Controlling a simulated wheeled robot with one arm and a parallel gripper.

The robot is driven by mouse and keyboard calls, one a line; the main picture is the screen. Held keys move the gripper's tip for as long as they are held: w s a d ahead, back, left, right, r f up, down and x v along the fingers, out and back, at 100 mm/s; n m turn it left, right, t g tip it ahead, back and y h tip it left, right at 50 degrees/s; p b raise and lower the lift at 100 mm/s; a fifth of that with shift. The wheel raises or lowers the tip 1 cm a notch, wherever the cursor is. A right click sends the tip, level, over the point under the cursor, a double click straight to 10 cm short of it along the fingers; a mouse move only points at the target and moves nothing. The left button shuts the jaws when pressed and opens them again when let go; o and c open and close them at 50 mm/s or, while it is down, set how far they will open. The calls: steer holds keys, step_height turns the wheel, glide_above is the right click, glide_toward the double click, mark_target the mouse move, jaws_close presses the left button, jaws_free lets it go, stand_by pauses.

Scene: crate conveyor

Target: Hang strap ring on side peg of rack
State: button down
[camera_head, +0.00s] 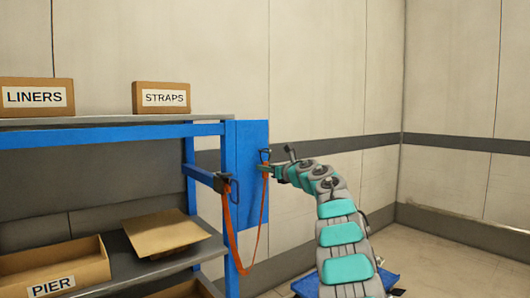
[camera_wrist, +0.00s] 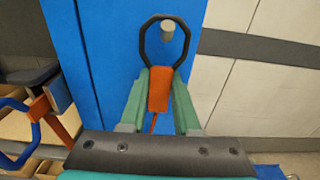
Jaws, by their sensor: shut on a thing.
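My gripper (camera_wrist: 159,90) is shut on the orange end tab of the strap (camera_wrist: 158,92). The black strap ring (camera_wrist: 143,40) stands up beyond the fingertips. The grey side peg (camera_wrist: 167,32) shows inside the ring's outline, near its top, in front of the blue side panel (camera_wrist: 105,60). I cannot tell whether the ring is around the peg or only in line with it. In the head view the ring (camera_head: 265,154) is small beside the blue panel (camera_head: 253,190).
The rack's top shelf (camera_head: 105,120) holds a LINERS box (camera_head: 36,85) and a STRAPS box (camera_head: 161,85). Below are an open PIER box (camera_head: 80,268) and a flat cardboard piece (camera_head: 163,232). The wall and floor right of my arm are clear.

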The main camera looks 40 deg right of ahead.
steer(key=c, duration=0.6)
jaws_free()
steer(key=shift+o, duration=0.2)
steer(key=s+b, duration=0.4)
steer(key=s, duration=0.3)
steer(key=shift+s+r, duration=0.15)
steer(key=shift+s, duration=0.25)
steer(key=shift+a, duration=0.15)
